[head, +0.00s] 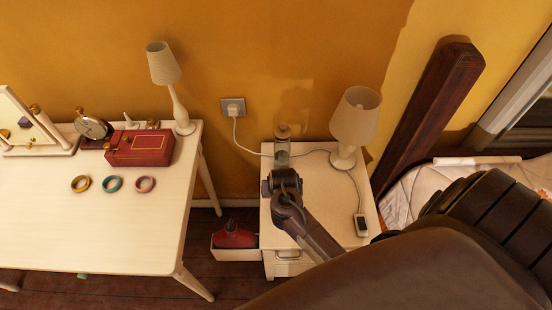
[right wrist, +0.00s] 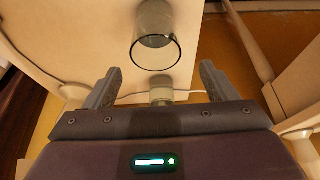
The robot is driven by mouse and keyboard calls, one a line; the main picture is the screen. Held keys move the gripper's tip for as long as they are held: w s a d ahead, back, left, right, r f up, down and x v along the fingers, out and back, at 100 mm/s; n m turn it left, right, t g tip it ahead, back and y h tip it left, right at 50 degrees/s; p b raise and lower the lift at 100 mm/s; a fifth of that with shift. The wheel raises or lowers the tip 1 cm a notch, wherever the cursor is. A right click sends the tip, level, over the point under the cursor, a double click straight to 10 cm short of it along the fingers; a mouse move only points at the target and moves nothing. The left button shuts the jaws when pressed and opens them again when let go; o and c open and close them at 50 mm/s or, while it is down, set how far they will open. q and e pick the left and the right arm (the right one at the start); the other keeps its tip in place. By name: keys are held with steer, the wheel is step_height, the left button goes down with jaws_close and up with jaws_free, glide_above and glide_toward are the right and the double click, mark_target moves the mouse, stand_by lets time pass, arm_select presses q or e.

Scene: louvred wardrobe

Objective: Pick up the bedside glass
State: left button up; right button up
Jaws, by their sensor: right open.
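The bedside glass (right wrist: 157,42) is a clear, round tumbler. In the right wrist view its rim faces me, in the gap between the two fingers and a little above their tips in the picture. My right gripper (right wrist: 158,82) is open, with one finger on each side and nothing held. In the head view my right arm reaches over the white bedside table (head: 318,190), and its dark wrist (head: 283,182) partly hides the glass there. I cannot tell whether a finger touches the glass. My left gripper is not in view.
A cream lamp (head: 355,120) and a phone (head: 361,225) are on the bedside table. The open drawer (head: 228,253) holds a red item. The desk (head: 100,225) stands left; the bed (head: 410,190) is right.

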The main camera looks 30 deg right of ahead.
steer(key=f, duration=0.4)
steer(key=shift+w+d, duration=0.1)
steer(key=shift+d, duration=0.2)
steer(key=shift+x, duration=1.15)
steer(key=shift+w+f, duration=0.2)
steer(key=shift+f, duration=0.1)
steer(key=c, duration=0.7)
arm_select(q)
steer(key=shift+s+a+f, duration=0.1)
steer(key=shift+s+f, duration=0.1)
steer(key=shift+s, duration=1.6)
arm_select(e)
steer(key=shift+r, duration=0.1)
steer(key=c, duration=0.5)
steer(key=shift+o, duration=0.2)
steer(key=shift+r, duration=0.15)
